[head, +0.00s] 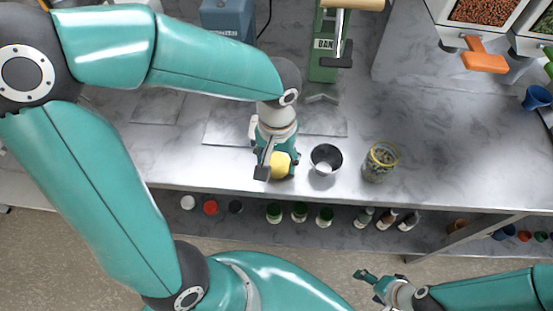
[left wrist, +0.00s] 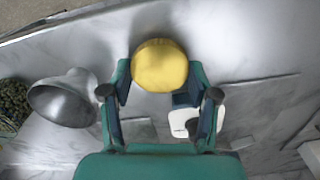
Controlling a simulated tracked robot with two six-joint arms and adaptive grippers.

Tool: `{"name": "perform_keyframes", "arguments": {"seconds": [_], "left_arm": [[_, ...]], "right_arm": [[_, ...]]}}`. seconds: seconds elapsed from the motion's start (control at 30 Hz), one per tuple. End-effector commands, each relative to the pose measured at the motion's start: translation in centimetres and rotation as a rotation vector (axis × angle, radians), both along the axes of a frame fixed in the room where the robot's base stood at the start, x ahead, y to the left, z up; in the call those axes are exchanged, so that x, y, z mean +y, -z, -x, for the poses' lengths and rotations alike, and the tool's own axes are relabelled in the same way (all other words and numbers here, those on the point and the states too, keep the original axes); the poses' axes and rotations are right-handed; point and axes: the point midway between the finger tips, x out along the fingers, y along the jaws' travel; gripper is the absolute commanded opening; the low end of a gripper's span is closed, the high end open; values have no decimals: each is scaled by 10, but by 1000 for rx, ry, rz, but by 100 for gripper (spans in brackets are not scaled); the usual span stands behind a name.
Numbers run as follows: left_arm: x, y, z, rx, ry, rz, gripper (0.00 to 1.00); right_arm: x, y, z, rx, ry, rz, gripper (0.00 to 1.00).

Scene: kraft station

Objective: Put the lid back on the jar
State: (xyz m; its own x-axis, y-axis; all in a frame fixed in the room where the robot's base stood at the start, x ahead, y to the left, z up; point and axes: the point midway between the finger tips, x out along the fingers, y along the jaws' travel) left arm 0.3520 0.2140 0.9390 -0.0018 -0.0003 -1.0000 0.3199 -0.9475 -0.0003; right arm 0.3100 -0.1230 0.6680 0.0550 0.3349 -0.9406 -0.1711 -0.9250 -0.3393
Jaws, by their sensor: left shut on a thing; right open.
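The yellow lid (head: 280,165) is between the fingers of my left gripper (head: 275,163), near the front of the counter. In the left wrist view the round lid (left wrist: 160,65) sits between the two fingertips of the left gripper (left wrist: 158,80), which is shut on it. The glass jar (head: 380,163) stands upright to the right, with a yellow rim and dark green contents. It also shows cut off at the left edge of the left wrist view (left wrist: 12,105). My right gripper (head: 372,282) is open and empty, in front of and below the counter edge.
A metal cup (head: 325,160) stands between the lid and the jar. A green press (head: 326,60) and a blue-grey machine (head: 228,18) are behind. Dispensers with an orange handle (head: 484,55) are at the back right. Bottles and cups line the shelf (head: 340,235) below. The counter right of the jar is clear.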

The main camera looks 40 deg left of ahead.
Motion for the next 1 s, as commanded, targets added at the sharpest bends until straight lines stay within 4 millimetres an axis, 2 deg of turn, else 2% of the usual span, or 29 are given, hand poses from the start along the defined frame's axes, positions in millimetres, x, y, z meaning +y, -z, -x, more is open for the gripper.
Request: {"name": "perform_keyframes", "arguments": {"seconds": [0.17,0.27,0.5,0.7,0.83,1.0], "left_arm": [[0,-27,-1,-8,0,2,45],[0,-50,-2,-9,0,2,45],[-1,-118,-2,-8,1,3,45],[-1,-162,-1,-6,2,1,45],[0,-179,-1,-3,1,1,45],[0,-189,0,-1,1,1,45]], "right_arm": [[0,-2,0,0,0,0,78],[0,-4,0,0,0,0,78],[0,-8,0,0,0,0,78],[0,-12,0,0,0,0,78],[0,-13,0,0,0,0,78],[0,-14,0,0,0,0,78]]}}
